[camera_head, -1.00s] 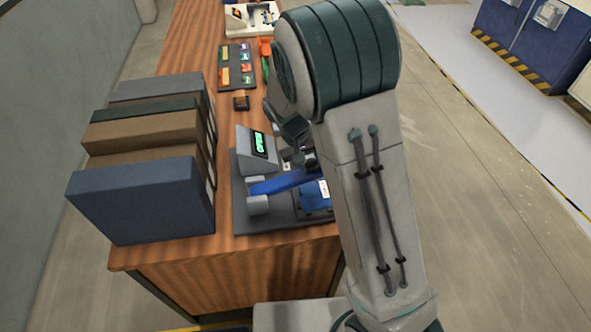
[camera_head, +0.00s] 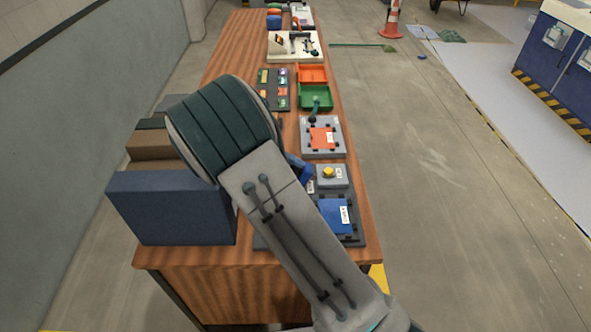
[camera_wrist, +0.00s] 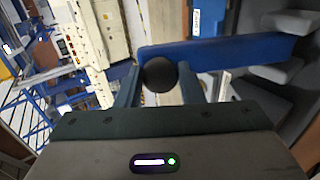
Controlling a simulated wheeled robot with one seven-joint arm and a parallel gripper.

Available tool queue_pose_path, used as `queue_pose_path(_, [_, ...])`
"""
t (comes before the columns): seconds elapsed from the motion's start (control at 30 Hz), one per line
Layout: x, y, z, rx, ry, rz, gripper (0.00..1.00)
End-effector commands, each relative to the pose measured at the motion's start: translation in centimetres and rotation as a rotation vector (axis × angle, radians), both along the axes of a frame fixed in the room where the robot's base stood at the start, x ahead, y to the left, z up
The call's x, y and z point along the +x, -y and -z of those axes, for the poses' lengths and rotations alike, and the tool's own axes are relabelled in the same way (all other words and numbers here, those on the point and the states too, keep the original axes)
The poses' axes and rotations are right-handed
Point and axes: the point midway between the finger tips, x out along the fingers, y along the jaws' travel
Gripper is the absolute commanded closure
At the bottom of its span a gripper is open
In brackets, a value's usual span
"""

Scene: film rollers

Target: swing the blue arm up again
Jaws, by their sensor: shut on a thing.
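In the wrist view, the blue arm (camera_wrist: 225,49) runs across the upper middle to the right, with a round black knob (camera_wrist: 159,75) near its left end. My gripper (camera_wrist: 160,80) is shut on the knob, one finger on each side. In the head view, my own arm hides the gripper and most of the blue arm. A small blue piece shows beside my arm, but I cannot tell whether it is the blue arm. A blue plate with a white label (camera_head: 333,214) lies on the dark base to the right.
A grey box with a yellow button (camera_head: 328,172) stands behind the blue plate. Beyond it are an orange-plate fixture (camera_head: 321,140), green tray (camera_head: 316,95) and orange tray (camera_head: 313,73).

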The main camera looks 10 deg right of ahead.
Motion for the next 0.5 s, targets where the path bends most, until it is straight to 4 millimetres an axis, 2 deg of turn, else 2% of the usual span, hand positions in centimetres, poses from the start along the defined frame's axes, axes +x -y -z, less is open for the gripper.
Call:
queue_pose_path(0.03, [0.1, -0.8, 0.2, 0.011, 0.001, -0.007, 1.00])
queue_pose_path(0.2, [0.1, -1.8, 0.2, 0.014, 0.001, -0.008, 1.00])
queue_pose_path(0.5, [0.1, -2.2, 0.4, 0.016, -0.003, -0.008, 1.00])
